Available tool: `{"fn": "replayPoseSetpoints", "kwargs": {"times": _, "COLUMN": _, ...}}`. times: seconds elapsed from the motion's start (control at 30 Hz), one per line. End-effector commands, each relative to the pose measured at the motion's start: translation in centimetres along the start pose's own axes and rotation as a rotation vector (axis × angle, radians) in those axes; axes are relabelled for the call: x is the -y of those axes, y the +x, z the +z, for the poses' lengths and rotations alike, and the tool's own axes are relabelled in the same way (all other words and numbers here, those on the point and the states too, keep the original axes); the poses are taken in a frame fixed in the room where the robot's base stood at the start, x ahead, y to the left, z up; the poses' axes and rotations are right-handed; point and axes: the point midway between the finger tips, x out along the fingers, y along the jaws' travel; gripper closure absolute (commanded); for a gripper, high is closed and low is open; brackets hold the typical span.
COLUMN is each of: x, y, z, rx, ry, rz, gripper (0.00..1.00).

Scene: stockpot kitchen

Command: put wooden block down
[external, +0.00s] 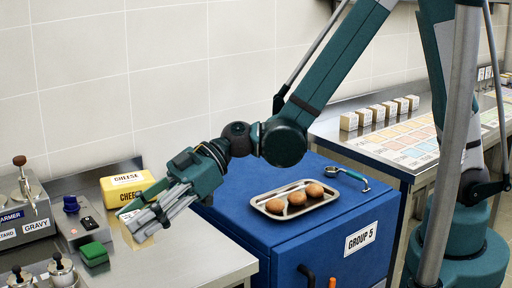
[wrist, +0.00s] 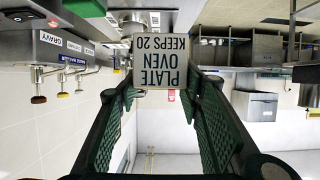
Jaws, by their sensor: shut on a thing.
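My gripper (external: 150,216) is at the left, over the steel counter beside the blue cabinet. Its fingers point down and left and are shut on a small block. A little of the pale block (external: 142,236) shows at the fingertips in the external view; the fingers hide the rest. In the wrist view, the block (wrist: 163,62) sits between the fingertips of my gripper (wrist: 160,92). Its white face carries upside-down text reading "PLATE OVEN KEEPS 20". I cannot tell whether the block touches the counter (external: 205,252).
A yellow CHEESE block (external: 126,187) stands just behind my gripper. A green block (external: 94,254) and a grey box with a blue knob (external: 72,206) are to its left. A tray (external: 270,207) of brown round items lies on the blue cabinet (external: 300,240). The counter's front right is clear.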

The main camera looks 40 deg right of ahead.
Motion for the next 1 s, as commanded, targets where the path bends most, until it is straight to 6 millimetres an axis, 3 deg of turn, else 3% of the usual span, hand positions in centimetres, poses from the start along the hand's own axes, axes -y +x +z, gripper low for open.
{"fn": "replayPoseSetpoints", "kwargs": {"times": 0.53, "x": 0.3, "y": 0.3, "z": 0.3, "rx": 0.000, "ry": -0.002, "rz": -0.004, "gripper": 0.76}}
{"fn": "replayPoseSetpoints", "kwargs": {"times": 1.0, "x": 0.3, "y": 2.3, "z": 5.1, "rx": 0.000, "ry": -0.002, "rz": -0.004, "gripper": 0.76}}
